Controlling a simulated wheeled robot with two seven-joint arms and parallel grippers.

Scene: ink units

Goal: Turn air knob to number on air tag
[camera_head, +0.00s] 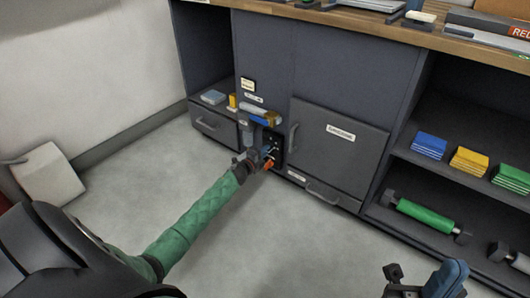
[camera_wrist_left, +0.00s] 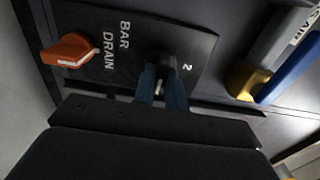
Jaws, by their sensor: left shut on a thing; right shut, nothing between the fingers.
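The black control panel (camera_head: 271,139) is on the front of the dark cabinet. In the left wrist view the panel (camera_wrist_left: 92,15) shows the words BAR and DRAIN and a number 2. My left gripper (camera_head: 262,158) is at the panel; its blue fingers (camera_wrist_left: 163,92) are shut on a dark knob (camera_wrist_left: 178,62), taken as the air knob. The fingers hide part of its dial. An orange knob (camera_wrist_left: 68,52) sits beside it, near DRAIN. A small cream tag (camera_head: 248,84) is above the panel, its writing too small to read. My right gripper (camera_head: 393,281) is shut and empty, away from the cabinet.
A blue and yellow unit (camera_head: 260,117) is just above the panel and also shows in the left wrist view (camera_wrist_left: 290,68). A drawer (camera_head: 213,126) is at left, a closed door (camera_head: 338,145) at right. Shelves with colored stacks and a green roller (camera_head: 425,214) are further right.

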